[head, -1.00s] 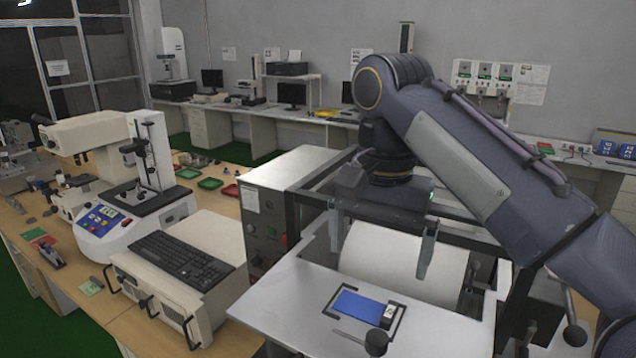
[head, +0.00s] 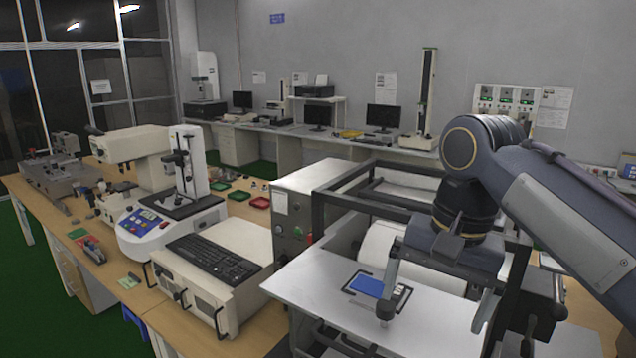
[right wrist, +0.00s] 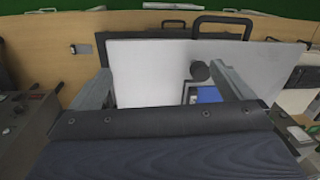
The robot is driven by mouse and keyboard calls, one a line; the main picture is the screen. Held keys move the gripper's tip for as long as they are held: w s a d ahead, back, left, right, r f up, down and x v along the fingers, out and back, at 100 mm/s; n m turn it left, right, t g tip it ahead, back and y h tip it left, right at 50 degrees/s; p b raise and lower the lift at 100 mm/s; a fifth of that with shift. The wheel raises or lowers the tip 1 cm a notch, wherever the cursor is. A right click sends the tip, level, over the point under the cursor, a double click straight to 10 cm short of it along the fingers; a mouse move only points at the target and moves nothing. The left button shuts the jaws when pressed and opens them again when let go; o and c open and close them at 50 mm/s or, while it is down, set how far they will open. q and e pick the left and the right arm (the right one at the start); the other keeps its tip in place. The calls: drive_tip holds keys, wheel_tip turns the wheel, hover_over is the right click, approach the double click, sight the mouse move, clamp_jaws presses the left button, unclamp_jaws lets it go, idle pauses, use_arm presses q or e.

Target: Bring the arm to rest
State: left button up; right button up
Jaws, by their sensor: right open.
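My right arm comes in from the right of the head view. Its gripper (head: 432,304) points down with its two fingers wide apart and nothing between them. It is above the right part of a white platform (head: 318,318). The right wrist view shows both fingers (right wrist: 160,88) spread over the same white platform (right wrist: 145,70). My left gripper is not in view.
A black-framed machine (head: 350,200) with a white roller stands behind the platform. A keyboard (head: 213,257) lies on a beige box to the left. A microscope-like instrument (head: 180,205) and small trays stand on the wooden bench. Monitors line the back wall.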

drive_tip(key=s+d+f+n+t+y+b, duration=0.1)
drive_tip(key=s+d+f+n+t, duration=0.1)
drive_tip(key=s+f, duration=0.5)
drive_tip(key=s+d+f+n+t+y+b, duration=0.1)
drive_tip(key=s+f, duration=0.7)
drive_tip(key=f, duration=0.9)
drive_tip(key=shift+d+f+n+t+y+b, duration=0.4)
drive_tip(key=shift+d+t+b, duration=0.3)
drive_tip(key=shift+d+t, duration=0.4)
